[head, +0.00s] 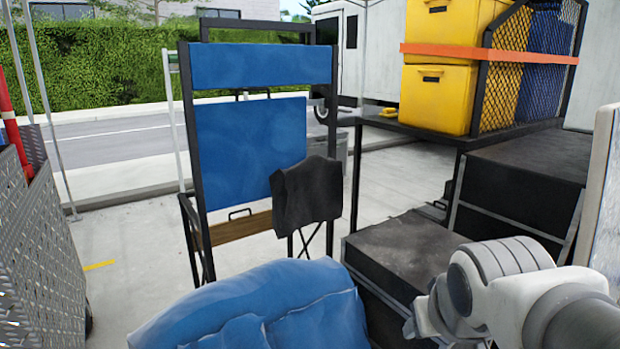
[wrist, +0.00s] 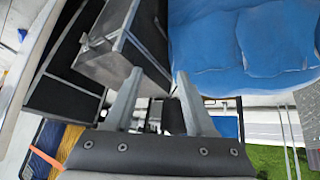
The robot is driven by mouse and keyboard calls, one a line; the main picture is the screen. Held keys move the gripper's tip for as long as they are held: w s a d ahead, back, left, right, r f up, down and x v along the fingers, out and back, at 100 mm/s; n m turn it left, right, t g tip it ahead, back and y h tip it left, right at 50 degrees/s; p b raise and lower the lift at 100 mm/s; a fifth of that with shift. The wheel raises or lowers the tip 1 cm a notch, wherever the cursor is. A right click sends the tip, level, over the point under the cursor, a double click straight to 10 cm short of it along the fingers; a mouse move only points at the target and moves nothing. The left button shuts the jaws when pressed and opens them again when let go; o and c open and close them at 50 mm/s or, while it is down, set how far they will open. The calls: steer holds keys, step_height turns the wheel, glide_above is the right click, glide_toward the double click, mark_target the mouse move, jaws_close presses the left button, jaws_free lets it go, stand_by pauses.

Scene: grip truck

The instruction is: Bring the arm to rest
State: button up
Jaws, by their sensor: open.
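My arm (head: 510,300) shows at the lower right of the head view, a white and grey jointed arm in front of the black cases. Beyond the fingers are black cases on the left and a blue padded bundle on the right.
A blue bundle (head: 260,310) lies at the front, next to a black case (head: 405,250). A tall director's chair (head: 250,150) with blue panels stands behind. Yellow bins (head: 437,98) sit on a shelf at right. A perforated metal cart (head: 40,250) stands left. Concrete floor is open between cart and chair.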

steer(key=s+a+y, duration=0.1)
steer(key=s+a, duration=0.1)
steer(key=s, duration=0.4)
step_height(320, 180, up, 19)
steer(key=g+p, duration=0.1)
steer(key=p, duration=1.8)
steer(key=shift+s+a+f, duration=0.15)
steer(key=shift+s+a, duration=0.15)
steer(key=shift+s, duration=0.15)
steer(key=shift+d, duration=0.15)
